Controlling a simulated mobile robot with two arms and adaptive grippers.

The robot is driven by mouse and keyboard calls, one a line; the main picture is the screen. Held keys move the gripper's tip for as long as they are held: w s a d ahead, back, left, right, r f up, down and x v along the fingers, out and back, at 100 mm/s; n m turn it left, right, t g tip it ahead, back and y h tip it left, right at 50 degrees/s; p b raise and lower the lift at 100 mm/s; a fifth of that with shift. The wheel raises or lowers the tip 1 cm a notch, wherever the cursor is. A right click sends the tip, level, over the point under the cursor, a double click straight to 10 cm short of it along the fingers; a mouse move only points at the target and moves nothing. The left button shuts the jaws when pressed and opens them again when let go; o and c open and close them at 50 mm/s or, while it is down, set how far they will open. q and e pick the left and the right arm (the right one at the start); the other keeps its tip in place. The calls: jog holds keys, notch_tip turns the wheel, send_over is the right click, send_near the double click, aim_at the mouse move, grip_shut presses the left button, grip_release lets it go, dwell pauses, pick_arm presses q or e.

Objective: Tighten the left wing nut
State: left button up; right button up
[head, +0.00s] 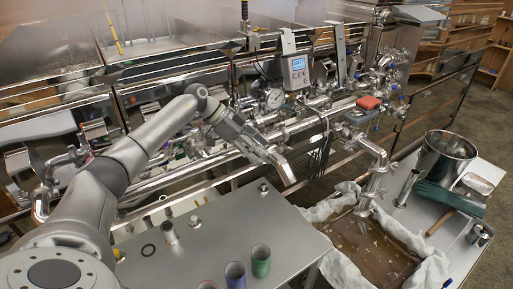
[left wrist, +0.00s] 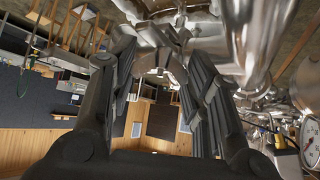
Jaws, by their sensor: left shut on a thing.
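My left arm reaches across the head view from the lower left to the steel pipework of the evaporator. My left gripper (head: 262,150) is at a pipe joint there, and the arm hides much of it. In the left wrist view the two dark fingers of the left gripper (left wrist: 162,72) stand on either side of a shiny metal part (left wrist: 158,62), which looks like the wing nut on a clamp. The gripper is shut on it. Exactly how the wings sit between the fingertips is hard to see. My right gripper is in neither view.
A gauge (head: 274,98) and a digital controller box (head: 296,70) sit close above the gripper. A steel table (head: 215,235) with coloured cups (head: 260,261) is in front. A cloth-lined tray (head: 345,262) stands at right, beside a steel bucket (head: 446,152).

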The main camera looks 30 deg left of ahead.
pick_arm(q)
jog(key=o, duration=1.1)
jog(key=shift+a, duration=0.1)
jog(key=shift+c, duration=0.2)
jog(key=v, duration=1.2)
jog(key=shift+c, duration=0.2)
